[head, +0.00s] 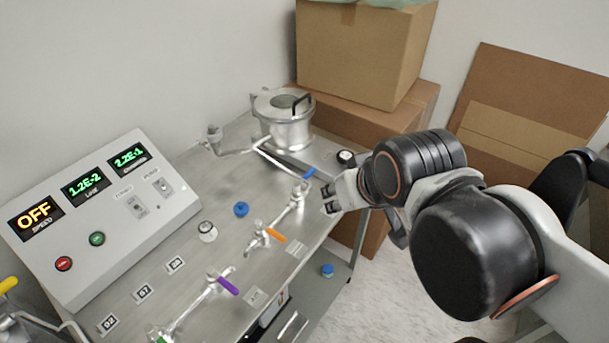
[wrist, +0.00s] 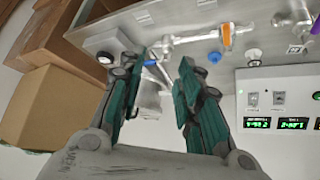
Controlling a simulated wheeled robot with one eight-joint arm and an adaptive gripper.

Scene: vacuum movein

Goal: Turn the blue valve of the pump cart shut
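The blue valve handle (head: 309,173) sits on a metal pipe fitting at the right side of the steel pump cart top (head: 225,180), angled up and to the right in the head view. My gripper (head: 333,196) is just right of the handle, near the cart's right edge. In the wrist view the blue handle (wrist: 151,62) shows between the two green-padded fingers of my gripper (wrist: 157,72). The fingers stand apart and are open. I see no clear contact with the handle. The fingers hide part of the piping.
An orange-handled valve (head: 273,236) and a purple-handled valve (head: 228,285) stand nearer on the cart. A lidded metal vessel (head: 284,120) is behind, and a control panel (head: 105,215) is at left. Cardboard boxes (head: 360,50) stand beyond. A blue cap (head: 241,209) lies on the cart.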

